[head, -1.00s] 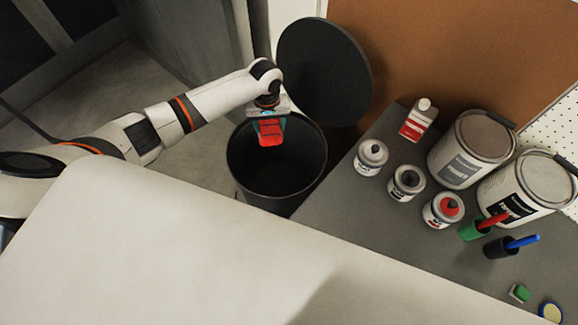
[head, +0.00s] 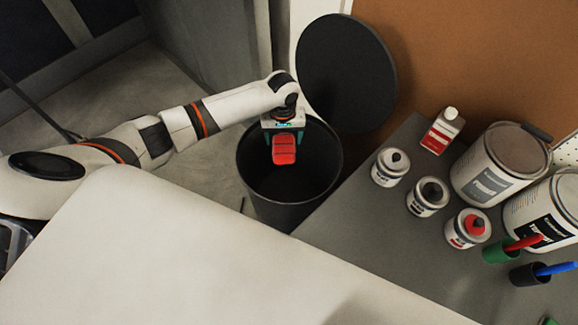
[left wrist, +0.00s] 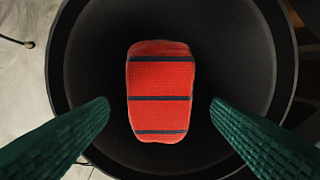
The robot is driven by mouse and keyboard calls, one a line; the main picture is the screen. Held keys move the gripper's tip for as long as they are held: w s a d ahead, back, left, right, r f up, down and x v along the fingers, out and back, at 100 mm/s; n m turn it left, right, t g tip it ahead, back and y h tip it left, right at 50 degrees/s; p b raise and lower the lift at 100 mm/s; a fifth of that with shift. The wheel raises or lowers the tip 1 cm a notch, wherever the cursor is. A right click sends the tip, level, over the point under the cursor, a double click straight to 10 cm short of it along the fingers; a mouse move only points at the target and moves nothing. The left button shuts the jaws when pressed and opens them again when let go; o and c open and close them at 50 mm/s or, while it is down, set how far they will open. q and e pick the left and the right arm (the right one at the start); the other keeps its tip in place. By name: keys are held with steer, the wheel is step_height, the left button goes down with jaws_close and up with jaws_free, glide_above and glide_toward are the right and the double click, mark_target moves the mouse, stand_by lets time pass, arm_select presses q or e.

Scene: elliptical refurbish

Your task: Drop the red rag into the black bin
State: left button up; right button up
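The red rag (head: 284,151), with dark stripes, is over the mouth of the black bin (head: 252,185). In the left wrist view the rag (left wrist: 160,85) sits between the fingers with a clear gap on each side, inside the outline of the bin's rim (left wrist: 283,60). My left gripper (head: 284,144) is open above the bin, its green fingers (left wrist: 160,106) spread and not touching the rag. The rag's exact height is hard to tell. My right gripper is not in view.
The bin's round black lid (head: 347,72) stands raised behind it. A grey bench with several cans, a red and white bottle (head: 442,130) and paint buckets (head: 490,170) is to the right. A pale tabletop (head: 180,250) fills the front.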

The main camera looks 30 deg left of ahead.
arm_select(q)
steer(key=shift+o, duration=1)
step_height(320, 180, up, 12)
